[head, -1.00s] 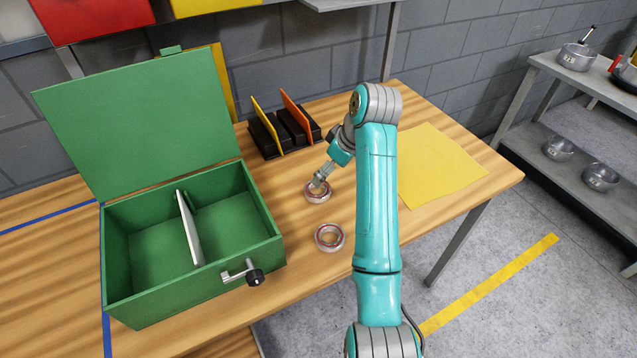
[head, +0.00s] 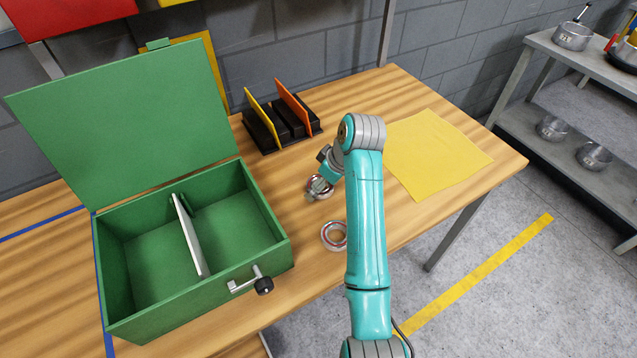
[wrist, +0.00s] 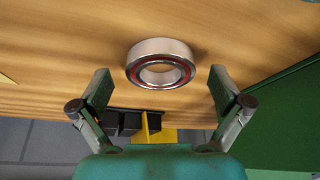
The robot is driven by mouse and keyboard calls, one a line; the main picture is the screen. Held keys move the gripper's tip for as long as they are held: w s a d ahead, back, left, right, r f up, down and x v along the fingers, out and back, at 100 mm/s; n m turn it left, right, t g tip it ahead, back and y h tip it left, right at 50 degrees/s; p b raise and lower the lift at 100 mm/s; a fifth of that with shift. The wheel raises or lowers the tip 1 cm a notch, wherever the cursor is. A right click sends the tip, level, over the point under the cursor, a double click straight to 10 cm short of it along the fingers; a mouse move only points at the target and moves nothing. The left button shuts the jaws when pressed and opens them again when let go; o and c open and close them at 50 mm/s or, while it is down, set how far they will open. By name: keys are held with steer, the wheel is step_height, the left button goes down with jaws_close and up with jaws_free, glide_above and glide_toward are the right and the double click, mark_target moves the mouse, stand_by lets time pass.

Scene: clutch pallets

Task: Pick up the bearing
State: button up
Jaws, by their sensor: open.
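Two silver bearings with red inner rings lie on the wooden table. The farther bearing (head: 317,188) is partly hidden by my gripper (head: 320,187) in the head view. The nearer bearing (head: 335,236) lies a little closer to me, with its right edge behind my arm. In the wrist view one bearing (wrist: 160,65) lies flat just beyond the fingertips and roughly centred between them. My gripper (wrist: 160,88) is open there, a finger on each side, and nothing is held. The wrist view does not show clearly whether the fingertips reach down to the table.
An open green box (head: 281,258) with a white divider (head: 190,235) stands on the left. A black rack (head: 263,137) with yellow and orange plates is behind the bearings. A yellow sheet (head: 435,160) lies flat on the right. Bare table surrounds the bearings.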

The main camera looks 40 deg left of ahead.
steer(key=c, duration=1.4)
steer(key=shift+r, duration=0.1)
